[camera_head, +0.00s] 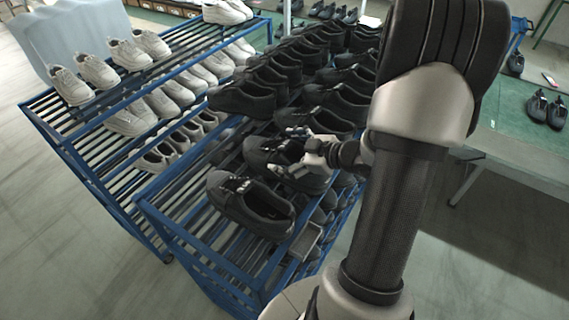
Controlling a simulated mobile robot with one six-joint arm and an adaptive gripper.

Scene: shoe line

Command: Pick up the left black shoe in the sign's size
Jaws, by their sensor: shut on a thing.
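Black shoes stand in rows on a blue rack (172,232) in the middle of the view. My gripper (285,152) is shut on a black shoe (262,148) in the rack's front part, at its right side. The arm and gripper hide part of this shoe. I cannot tell whether it touches the rack, or whether it is a left or a right shoe. Another black shoe (240,200) lies just in front of it, nearest to me. A small grey plate (305,242) is at the rack's front right; I cannot read any size on it.
A second blue rack (75,150) with white shoes (98,72) stands to the left, close beside the black-shoe rack. More black shoes stand close behind my gripper. A bench (515,160) is at the right. The floor (60,260) at the front left is clear.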

